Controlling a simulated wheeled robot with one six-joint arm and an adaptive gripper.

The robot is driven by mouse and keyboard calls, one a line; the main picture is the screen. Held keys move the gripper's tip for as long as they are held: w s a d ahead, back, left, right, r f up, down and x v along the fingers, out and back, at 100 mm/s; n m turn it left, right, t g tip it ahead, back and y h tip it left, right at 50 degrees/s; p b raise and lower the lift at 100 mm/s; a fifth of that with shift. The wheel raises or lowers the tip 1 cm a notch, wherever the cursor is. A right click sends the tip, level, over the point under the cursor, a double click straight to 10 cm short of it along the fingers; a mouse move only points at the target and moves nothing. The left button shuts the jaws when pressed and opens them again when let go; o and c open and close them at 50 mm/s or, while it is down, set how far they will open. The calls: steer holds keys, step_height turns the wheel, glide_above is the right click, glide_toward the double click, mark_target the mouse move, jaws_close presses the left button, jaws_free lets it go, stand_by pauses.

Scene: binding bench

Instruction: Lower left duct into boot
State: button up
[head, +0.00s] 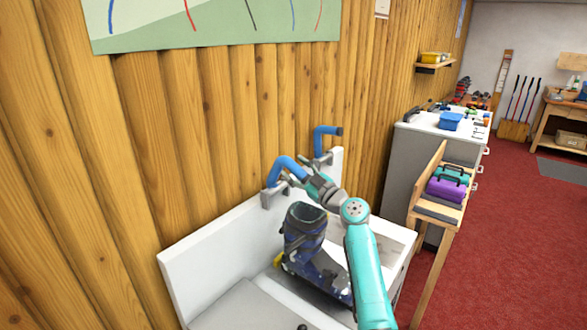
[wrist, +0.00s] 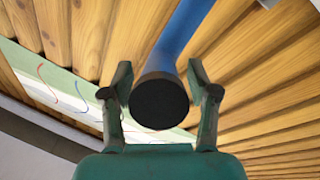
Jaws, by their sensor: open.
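The left duct (head: 287,166) is a bent blue tube with a dark end, raised on a grey bracket on the white bench's back panel. In the wrist view its round black end (wrist: 158,100) sits between the two fingers. My gripper (head: 308,174) is open around that end; whether a finger touches it I cannot tell. My gripper also shows in the wrist view (wrist: 160,85). The dark blue and grey ski boot (head: 305,232) stands upright in the bench's recess, below the duct and my gripper. The boot's inside is mostly hidden.
A second blue duct (head: 325,138) stands raised on its own bracket to the right. The white bench (head: 200,262) surrounds the boot. A wooden stand (head: 440,212) with purple and teal cases is at the right, before a white-topped cabinet (head: 425,128). Red floor lies open beyond.

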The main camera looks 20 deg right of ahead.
steer(key=v, duration=1)
steer(key=shift+s, duration=0.35)
steer(key=shift+d+f, duration=0.1)
steer(key=shift+c, duration=0.3)
